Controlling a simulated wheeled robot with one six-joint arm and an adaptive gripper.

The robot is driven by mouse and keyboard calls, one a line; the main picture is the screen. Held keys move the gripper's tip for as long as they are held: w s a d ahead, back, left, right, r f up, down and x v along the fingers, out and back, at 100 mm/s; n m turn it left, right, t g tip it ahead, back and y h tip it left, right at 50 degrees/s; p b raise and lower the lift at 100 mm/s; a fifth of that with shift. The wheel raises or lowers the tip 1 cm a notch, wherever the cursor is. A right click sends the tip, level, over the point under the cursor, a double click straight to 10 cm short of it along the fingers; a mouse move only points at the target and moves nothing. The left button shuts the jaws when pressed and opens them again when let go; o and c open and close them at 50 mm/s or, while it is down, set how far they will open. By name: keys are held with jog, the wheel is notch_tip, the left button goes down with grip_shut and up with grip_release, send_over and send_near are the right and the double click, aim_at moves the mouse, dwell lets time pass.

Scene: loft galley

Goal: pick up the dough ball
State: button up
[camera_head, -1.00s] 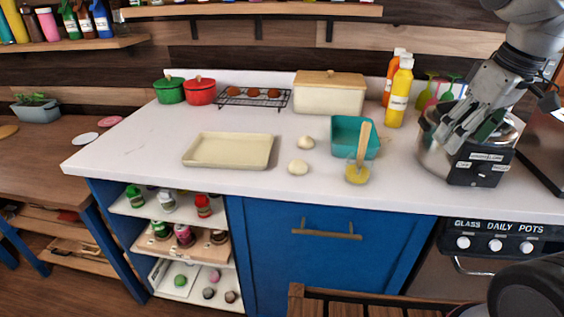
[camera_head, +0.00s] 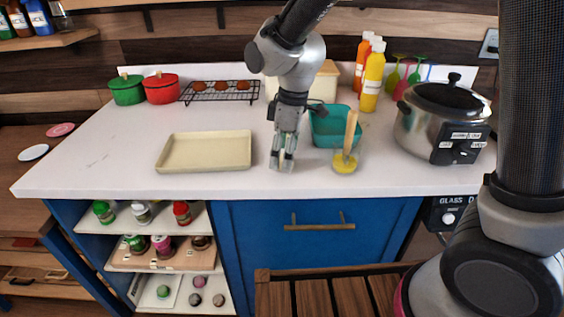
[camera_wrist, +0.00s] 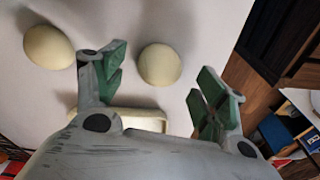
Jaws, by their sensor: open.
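Two pale, cream dough balls lie on the white counter in the wrist view. One dough ball (camera_wrist: 159,65) shows in the gap between my two fingers, with space on both sides. The other dough ball (camera_wrist: 48,46) lies outside the gap, beyond the left finger and close to it in the picture. My gripper (camera_head: 282,163) is open and empty, pointing down over the counter between the baking tray and the teal bin. In the head view my gripper and arm hide most or all of both balls. Whether the fingertips reach the ball's height is unclear.
A cream baking tray (camera_head: 205,151) lies to the left. A teal bin (camera_head: 335,128) and a yellow-ended brush (camera_head: 345,162) stand close on the right. Behind are a cooling rack (camera_head: 218,92) and a bread box. A steel cooker (camera_head: 442,117) stands far right.

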jog(key=shift+f, duration=0.7)
jog(key=c, duration=1.1)
jog(key=shift+r, duration=0.1)
